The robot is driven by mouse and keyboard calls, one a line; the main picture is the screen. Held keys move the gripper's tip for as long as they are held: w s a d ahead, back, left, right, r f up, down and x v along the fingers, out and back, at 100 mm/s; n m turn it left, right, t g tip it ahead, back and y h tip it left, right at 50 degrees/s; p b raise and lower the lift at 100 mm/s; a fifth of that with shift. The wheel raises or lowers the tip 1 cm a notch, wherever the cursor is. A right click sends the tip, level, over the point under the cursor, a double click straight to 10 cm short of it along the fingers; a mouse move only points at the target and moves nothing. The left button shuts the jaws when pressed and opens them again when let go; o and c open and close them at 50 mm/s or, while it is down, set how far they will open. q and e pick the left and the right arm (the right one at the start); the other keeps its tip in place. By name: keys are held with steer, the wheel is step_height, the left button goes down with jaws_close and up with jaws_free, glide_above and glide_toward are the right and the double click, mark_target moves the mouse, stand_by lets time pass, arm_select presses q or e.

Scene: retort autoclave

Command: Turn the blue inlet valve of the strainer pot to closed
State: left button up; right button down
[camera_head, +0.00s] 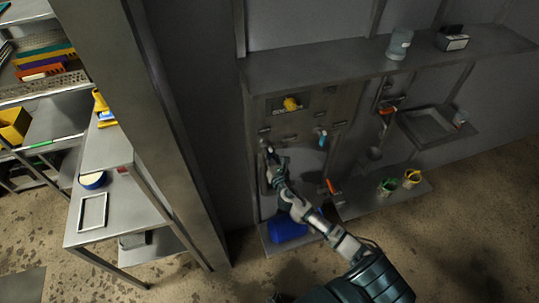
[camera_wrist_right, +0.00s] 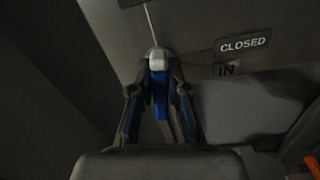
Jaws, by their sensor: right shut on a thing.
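The blue handle of the inlet valve (camera_wrist_right: 159,95) runs down from a pale grey hub in the right wrist view, between the two fingers of my right gripper (camera_wrist_right: 160,72). The gripper is shut on it. A CLOSED plate (camera_wrist_right: 243,43) and an IN plate (camera_wrist_right: 226,70) are to the right of the handle. In the head view my right gripper (camera_head: 268,154) is at the left side of the grey wall panel, and it hides most of the valve there. My left gripper is not seen.
A yellow knob (camera_head: 292,104) is above on the panel, and a light-blue handle (camera_head: 322,138) is to the right. A blue container (camera_head: 287,228) is on the low shelf below my arm. A grey post (camera_head: 172,130) stands left of the panel.

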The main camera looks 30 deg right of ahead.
steer(key=shift+m, duration=1)
steer(key=m, duration=0.2)
steer(key=shift+d+f+m+b, duration=0.15)
steer(key=shift+d+m+b, duration=0.15)
steer(key=shift+b, duration=0.1)
steer(key=m, duration=0.3)
steer(key=shift+f+m+b, duration=0.1)
steer(key=shift+m+b, duration=0.2)
steer(key=shift+m, duration=0.1)
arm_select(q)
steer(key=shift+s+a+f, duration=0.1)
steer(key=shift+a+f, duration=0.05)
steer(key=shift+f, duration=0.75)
arm_select(e)
steer(key=shift+d+f+m, duration=0.1)
steer(key=shift+f+m, duration=0.05)
steer(key=shift+m, duration=1.65)
steer(key=shift+d+f+m, duration=0.1)
steer(key=shift+f+m, duration=0.05)
steer(key=shift+m, duration=1.65)
